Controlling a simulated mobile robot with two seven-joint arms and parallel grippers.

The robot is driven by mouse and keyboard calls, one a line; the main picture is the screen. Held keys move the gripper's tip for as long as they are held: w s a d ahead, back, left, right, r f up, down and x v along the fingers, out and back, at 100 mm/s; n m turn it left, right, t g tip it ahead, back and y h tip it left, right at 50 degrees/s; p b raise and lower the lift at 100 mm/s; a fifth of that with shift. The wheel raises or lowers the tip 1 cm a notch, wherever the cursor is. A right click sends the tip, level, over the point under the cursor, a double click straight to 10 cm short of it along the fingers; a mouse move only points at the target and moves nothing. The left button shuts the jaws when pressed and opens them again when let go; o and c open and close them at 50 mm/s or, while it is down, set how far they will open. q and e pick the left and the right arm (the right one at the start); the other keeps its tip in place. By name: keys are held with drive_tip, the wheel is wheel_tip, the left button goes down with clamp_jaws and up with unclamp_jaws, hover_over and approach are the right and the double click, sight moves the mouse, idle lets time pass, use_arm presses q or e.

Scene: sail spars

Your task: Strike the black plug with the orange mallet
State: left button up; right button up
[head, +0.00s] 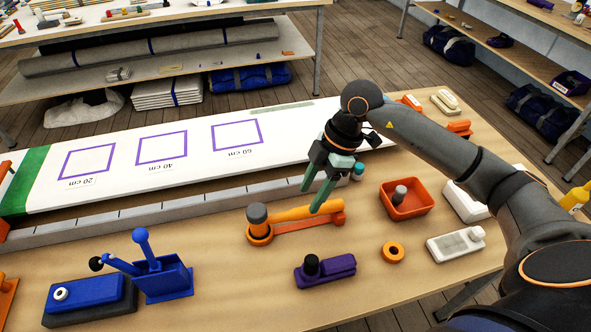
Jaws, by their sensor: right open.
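The orange mallet (296,213) lies on a low orange rest (293,229) in the middle of the table, its dark grey head at the left and its orange handle pointing right. The black plug (312,265) stands up out of the left end of a purple block (341,268), in front of the mallet. My right gripper (312,199) is open and empty, its teal fingers pointing down beside and over the mallet's handle. I cannot tell whether a finger touches it. My left gripper is out of view.
An orange bin (417,207) holding a grey piece, an orange ring (393,252) and a white bottle (456,244) are right of the block. A blue holder (165,280) and blue box (92,298) stand left. A long white marked board (110,193) lies behind. The front middle is clear.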

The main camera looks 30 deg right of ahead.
sight(305, 209)
drive_tip(key=shift+w+d+r+m+h, duration=0.15)
drive_tip(key=shift+w+d+m+h, duration=0.3)
drive_tip(key=shift+d, duration=0.2)
drive_tip(key=shift+s+a+f, duration=0.15)
drive_tip(key=shift+f, duration=0.55)
drive_tip(key=b+x, duration=0.5)
drive_tip(key=x, duration=0.1)
drive_tip(key=shift+f, duration=0.35)
drive_tip(key=shift+r+p, duration=0.35)
drive_tip(key=shift+r, duration=0.1)
drive_tip(key=shift+c, duration=0.6)
clamp_jaws()
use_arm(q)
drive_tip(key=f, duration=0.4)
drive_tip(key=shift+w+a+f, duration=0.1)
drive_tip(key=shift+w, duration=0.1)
use_arm(e)
drive_tip(key=shift+r, duration=0.2)
